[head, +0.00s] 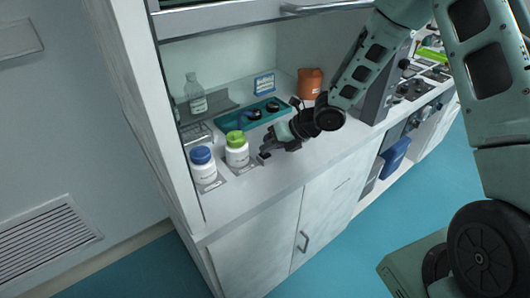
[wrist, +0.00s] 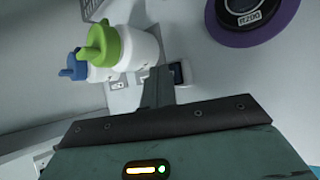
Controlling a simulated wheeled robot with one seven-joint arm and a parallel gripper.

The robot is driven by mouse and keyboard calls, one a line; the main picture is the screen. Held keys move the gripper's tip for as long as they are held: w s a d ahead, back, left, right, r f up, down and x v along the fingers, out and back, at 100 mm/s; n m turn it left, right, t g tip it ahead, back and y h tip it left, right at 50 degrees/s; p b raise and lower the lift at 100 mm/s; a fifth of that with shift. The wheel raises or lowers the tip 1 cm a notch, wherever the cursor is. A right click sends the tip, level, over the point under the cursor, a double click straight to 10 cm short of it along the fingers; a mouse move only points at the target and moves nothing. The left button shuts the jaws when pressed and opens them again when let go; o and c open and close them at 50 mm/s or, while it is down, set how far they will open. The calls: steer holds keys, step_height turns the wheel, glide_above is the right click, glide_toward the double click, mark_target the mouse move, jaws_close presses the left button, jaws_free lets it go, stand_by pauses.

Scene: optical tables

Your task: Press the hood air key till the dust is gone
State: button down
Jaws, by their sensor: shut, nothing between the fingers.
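My gripper (head: 268,150) is shut and empty, low over the front of the white hood worktop, just right of the green-lidded bottle. In the wrist view its closed fingers (wrist: 160,86) reach up beside a small dark key (wrist: 178,73) in a pale housing. The fingertips overlap the key's left edge in that view; I cannot tell whether they touch it. In the head view a small dark piece (head: 264,157), perhaps this key, shows under the gripper. No dust can be made out in either view.
A white bottle with a green lid (head: 237,150) and one with a blue lid (head: 203,168) stand left of my gripper. Behind are a teal tray (head: 257,116) with dark round pieces, a clear bottle (head: 195,95) and an orange jar (head: 310,83). The hood's raised sash (head: 250,16) is overhead.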

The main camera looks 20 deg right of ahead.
mark_target(267, 155)
steer(key=shift+r+p, duration=0.3)
steer(key=shift+r, duration=0.35)
steer(key=shift+r+p, duration=1.85)
steer(key=shift+r, duration=0.7)
steer(key=shift+s+a+r+m, duration=0.1)
steer(key=shift+a+r+m, duration=0.15)
steer(key=shift+m, duration=0.15)
steer(key=s+a+r+m+g+h, duration=0.1)
steer(key=s+a+r+m+h, duration=0.25)
steer(key=s+m, duration=0.3)
steer(key=s+a+r+m+h, duration=0.2)
steer(key=s+r+m, duration=0.25)
steer(key=m, duration=0.35)
steer(key=s+r+m+g, duration=0.2)
steer(key=s+m, duration=0.5)
steer(key=s, duration=0.3)
steer(key=s+a+r+m+g+h, duration=0.1)
steer(key=s+r+m+g, duration=0.1)
steer(key=s+m, duration=0.6)
steer(key=s, duration=0.3)
steer(key=shift+s+r, duration=0.3)
steer(key=shift+r, duration=0.05)
